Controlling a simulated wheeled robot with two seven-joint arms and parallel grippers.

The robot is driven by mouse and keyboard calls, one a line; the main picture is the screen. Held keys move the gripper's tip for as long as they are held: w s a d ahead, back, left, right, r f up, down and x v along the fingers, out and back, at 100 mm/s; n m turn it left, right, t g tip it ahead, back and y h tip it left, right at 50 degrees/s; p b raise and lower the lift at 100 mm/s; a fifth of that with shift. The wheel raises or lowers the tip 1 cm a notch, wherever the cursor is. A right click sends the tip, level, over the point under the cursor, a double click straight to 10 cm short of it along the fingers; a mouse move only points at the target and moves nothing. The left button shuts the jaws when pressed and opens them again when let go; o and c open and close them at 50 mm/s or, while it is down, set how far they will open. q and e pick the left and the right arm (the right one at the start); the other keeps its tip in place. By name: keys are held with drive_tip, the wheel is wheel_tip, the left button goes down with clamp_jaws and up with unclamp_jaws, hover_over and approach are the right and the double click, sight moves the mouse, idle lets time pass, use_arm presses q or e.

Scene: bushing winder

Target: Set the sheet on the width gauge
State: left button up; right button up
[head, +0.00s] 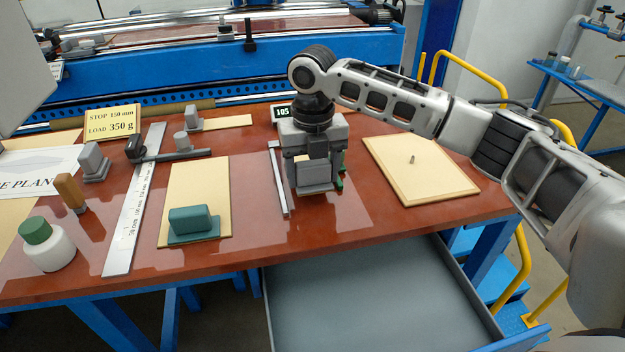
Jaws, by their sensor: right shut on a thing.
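A tan sheet (194,178) lies flat on the table left of centre, with a green block (193,222) on its front end. My right gripper (314,188) points down over the middle of the table. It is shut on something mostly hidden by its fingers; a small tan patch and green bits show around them. Just left of it lies a narrow metal rail (278,180), and behind it a small display (282,112) reads 105. These may belong to the width gauge, but the gripper covers much of that spot. My left gripper is out of view.
A long steel ruler (127,225) with a dark slide, a white bottle (49,249), a wooden-handled tool (71,192) and grey blocks crowd the left. A tan board (415,168) with a pin lies right. An open drawer (370,295) juts out in front.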

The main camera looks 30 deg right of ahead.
drive_tip(key=shift+f, duration=1.3)
drive_tip(key=o, duration=0.7)
drive_tip(key=shift+f, duration=0.15)
wheel_tip(320, 180, up, 12)
drive_tip(key=shift+a+r+b, duration=0.1)
drive_tip(key=shift+r+b, duration=0.1)
drive_tip(key=shift+b, duration=0.1)
drive_tip(key=shift+s+f, duration=0.1)
